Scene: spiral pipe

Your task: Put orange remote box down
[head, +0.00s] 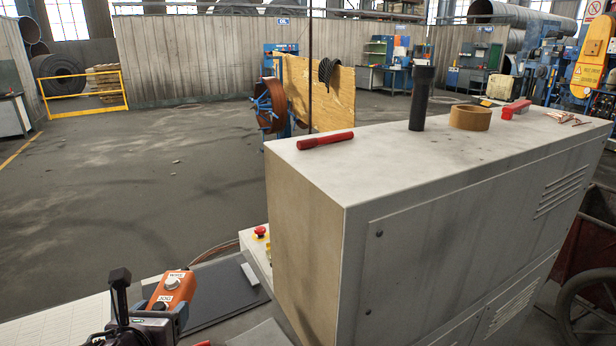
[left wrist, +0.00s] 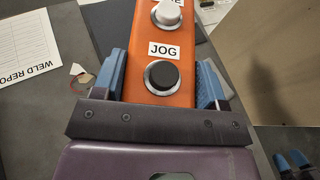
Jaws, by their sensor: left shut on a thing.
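The orange remote box (head: 174,288) shows at the lower left of the head view, with a white button and a black button labelled JOG. My left gripper (head: 158,318) is shut on the box. In the left wrist view, the blue finger pads of my left gripper (left wrist: 160,88) press on both sides of the orange box (left wrist: 160,48). The box's underside is hidden, so I cannot tell whether it touches the surface below. Two small blue pads at the lower right of the left wrist view look like my right gripper (left wrist: 292,161); its opening is unclear.
A dark mat (head: 222,300) lies beside the box. A printed weld report sheet (left wrist: 22,55) lies to the left. A large grey cabinet (head: 430,240) stands on the right, with a red flashlight (head: 325,141), black cylinder (head: 421,98) and tape roll (head: 470,118) on top. A red emergency button (head: 260,231) sits beside it.

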